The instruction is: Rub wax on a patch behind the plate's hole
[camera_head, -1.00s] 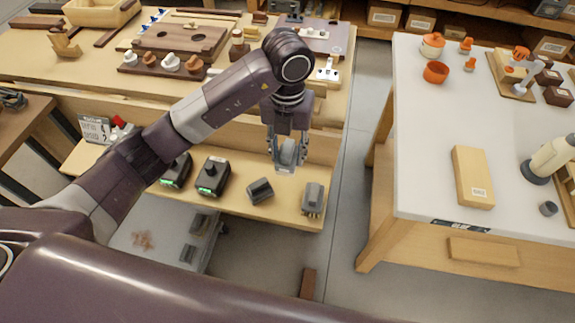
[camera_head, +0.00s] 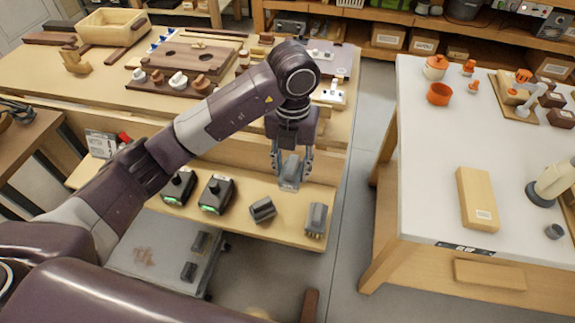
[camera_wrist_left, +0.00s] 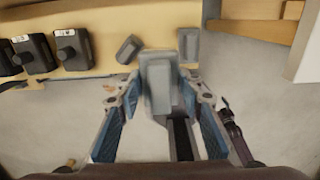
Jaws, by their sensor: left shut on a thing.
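My left gripper (camera_head: 291,172) hangs over the low front shelf of the bench, fingers pointing down. It is shut on a grey block with a flat, paler base (camera_wrist_left: 158,85), held between the two blue-padded fingers in the wrist view. A dark wooden plate with round holes (camera_head: 186,60) lies on the bench top, behind and left of the gripper. I cannot make out a wax piece or a patch behind a hole. My right gripper is not in view.
Two black units with green lights (camera_head: 215,194) and two grey blocks (camera_head: 262,210) (camera_head: 316,218) sit on the low shelf (camera_head: 285,230). A white-topped table (camera_head: 420,150) stands to the right across a floor gap. A grey cart (camera_head: 150,250) stands below left.

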